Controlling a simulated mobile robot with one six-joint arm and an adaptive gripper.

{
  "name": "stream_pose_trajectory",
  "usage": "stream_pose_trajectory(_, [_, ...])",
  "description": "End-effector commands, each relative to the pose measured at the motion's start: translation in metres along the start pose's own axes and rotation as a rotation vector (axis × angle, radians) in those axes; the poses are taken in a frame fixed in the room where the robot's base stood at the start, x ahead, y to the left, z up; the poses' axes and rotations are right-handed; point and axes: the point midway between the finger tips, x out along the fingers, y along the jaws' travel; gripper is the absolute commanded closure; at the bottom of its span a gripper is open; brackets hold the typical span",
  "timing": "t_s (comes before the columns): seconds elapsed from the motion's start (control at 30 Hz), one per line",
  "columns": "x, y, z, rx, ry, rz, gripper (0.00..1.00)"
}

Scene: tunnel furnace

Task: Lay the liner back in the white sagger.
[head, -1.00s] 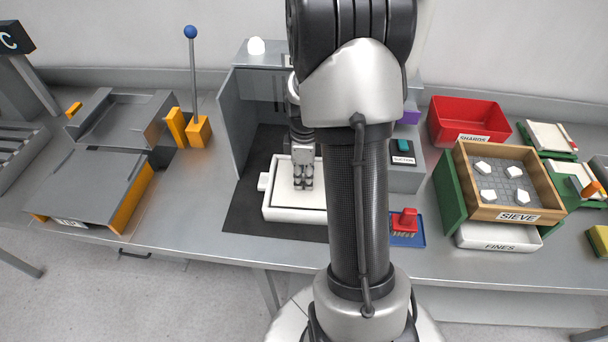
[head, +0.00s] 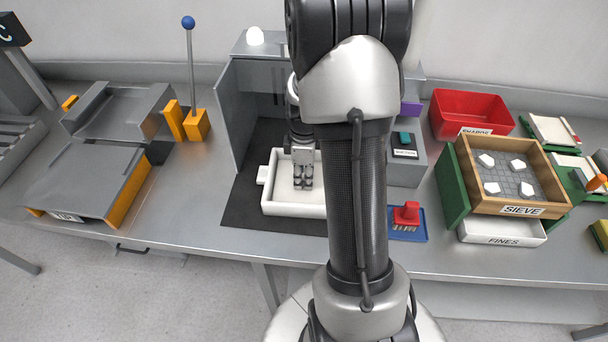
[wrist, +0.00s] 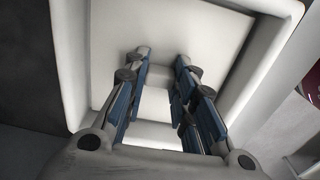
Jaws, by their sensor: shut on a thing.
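The white sagger (head: 292,211) is a shallow square tray on the dark mat, with a tab on its left side. Its wall also shows in the wrist view (wrist: 66,60). The liner (wrist: 190,30) is a flat off-white sheet inside the sagger walls; in the head view (head: 283,187) it looks low in the tray. Whether it rests flat on the floor cannot be told. My gripper (head: 303,186) points down inside the sagger. In the wrist view its fingers (wrist: 161,62) are shut on a pale part of the liner between them. My arm hides the sagger's right side.
A grey panel (head: 232,115) stands left of the dark mat (head: 240,215). A blue tray with a red-handled brush (head: 406,215) lies to the right. Farther right are the wooden sieve (head: 520,210) and the red shards bin (head: 470,112). A lever with a blue knob (head: 188,22) stands left.

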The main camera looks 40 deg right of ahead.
Motion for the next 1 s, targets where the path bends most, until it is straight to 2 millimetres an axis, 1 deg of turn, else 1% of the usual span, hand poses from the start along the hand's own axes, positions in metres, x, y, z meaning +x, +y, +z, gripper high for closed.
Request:
stream_pose_trajectory(0.53, [0.0084,0.0005,0.0000,0.000,0.000,0.001,0.96])
stream_pose_trajectory(0.63, [0.0074,0.0005,0.0000,0.000,0.000,0.001,0.96])
stream_pose_trajectory(0.67, [0.0074,0.0004,0.0000,0.000,0.000,0.001,0.74])
stream_pose_trajectory(1.0, [0.0074,0.0004,0.0000,0.000,0.000,0.001,0.52])
